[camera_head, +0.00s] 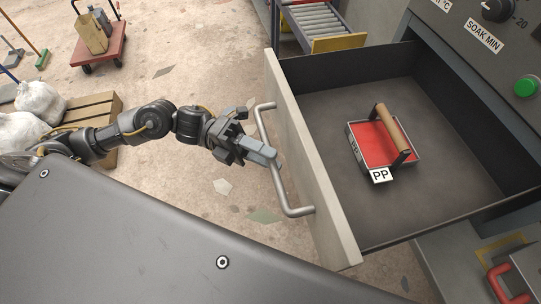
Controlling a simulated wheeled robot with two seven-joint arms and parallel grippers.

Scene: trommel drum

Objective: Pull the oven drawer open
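The oven drawer (311,160) stands pulled well out of the oven (450,40), with its dark interior in full view. Its pale front panel carries a long metal bar handle (281,188). My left gripper (266,153) is at the middle of the handle, with its grey fingers close together across the bar; it looks shut on it. The fingers hide that part of the bar. Inside the drawer lies a red-floored metal tray (370,145) with a wooden grip and a white "PP" label. My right gripper is not in view.
The oven's panel has a knob (497,9) and a green button (525,86). A roller conveyor (315,20) stands behind the drawer. A pallet (90,110) with white sacks and a red cart (100,45) stand at left. Floor beyond the handle is clear.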

